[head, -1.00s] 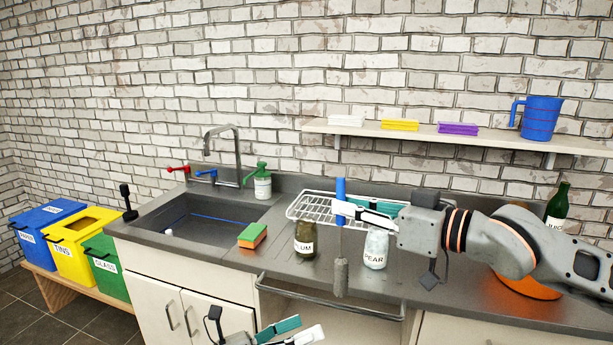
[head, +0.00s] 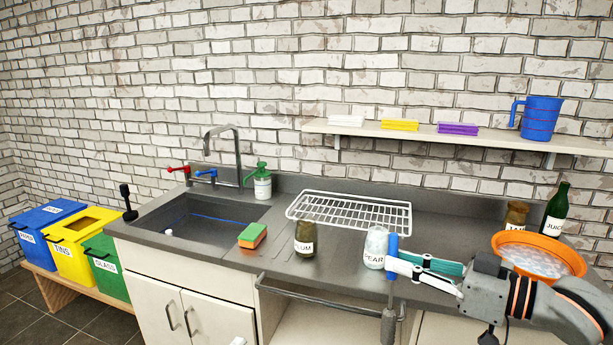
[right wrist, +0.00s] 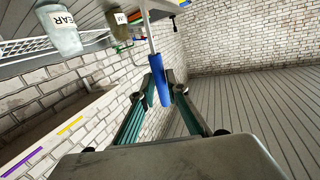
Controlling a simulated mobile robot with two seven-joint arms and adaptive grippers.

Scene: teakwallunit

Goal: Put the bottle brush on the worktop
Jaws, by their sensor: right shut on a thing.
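The bottle brush (head: 393,243) has a blue handle, a thin shaft and a grey head. My right gripper (head: 392,262) is shut on its blue handle, and the brush hangs upright, head down, in front of the worktop's front edge. In the right wrist view the blue handle (right wrist: 161,84) sits between the finger tips (right wrist: 160,80). The grey worktop (head: 340,260) runs from the sink to the right. A pale sliver at the bottom edge appears to be my left gripper (head: 238,341); its fingers are mostly out of frame.
The PEAR jar (head: 375,248) stands just left of the brush, the PLUM jar (head: 305,238) farther left. A wire rack (head: 350,211) lies behind them. An orange bowl (head: 560,262) and green bottle (head: 557,215) stand right. A rail (head: 320,300) runs along the front. Worktop between jars is bare.

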